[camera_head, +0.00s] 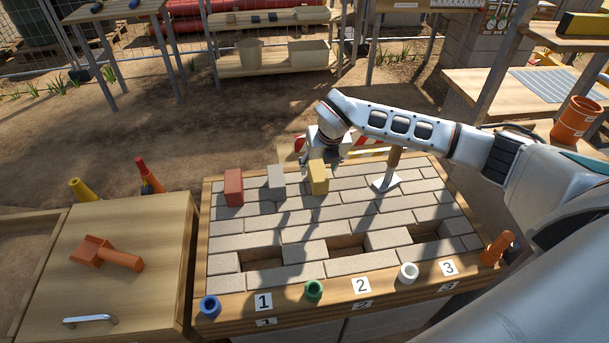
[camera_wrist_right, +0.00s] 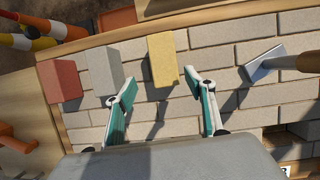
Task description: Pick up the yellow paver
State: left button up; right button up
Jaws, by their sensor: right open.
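The yellow paver (camera_head: 318,178) stands upright on the brick-patterned table top (camera_head: 300,237), rightmost in a row with a grey paver (camera_head: 276,181) and a red paver (camera_head: 233,187). My right gripper (camera_head: 322,157) is open and empty, close behind and above the yellow paver in the head view. In the right wrist view, the yellow paver (camera_wrist_right: 163,60) lies ahead of the two green-tipped fingers (camera_wrist_right: 160,80), between their lines. The right fingertip looks close to its near right corner; I cannot tell whether they touch. My left gripper is not in view.
A trowel (camera_head: 386,182) with a wooden handle stands right of the yellow paver. The front has slots marked 1 (camera_head: 262,258), 2 (camera_head: 346,246) and 3 (camera_head: 424,232), with blue, green and white rings along the edge. A side table (camera_head: 120,240) holds an orange scoop.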

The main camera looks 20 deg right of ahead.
aim_at(318, 171)
jog(key=shift+w+d+r, duration=0.3)
jog(key=shift+w+d, duration=0.05)
jog(key=shift+d, duration=0.3)
jog(key=shift+w+d+f+h, duration=0.1)
jog(key=shift+w+f+h, duration=0.05)
jog(key=shift+h, duration=0.15)
jog(key=shift+a+b+x, duration=0.2)
jog(key=shift+b+x, duration=0.2)
jog(key=shift+x, duration=1.4)
jog(key=shift+a+b+x, duration=0.15)
jog(key=shift+b+x, duration=0.2)
jog(key=shift+x, duration=1.45)
jog(key=shift+f, duration=0.3)
grip_shut()
jog(key=shift+r, duration=0.1)
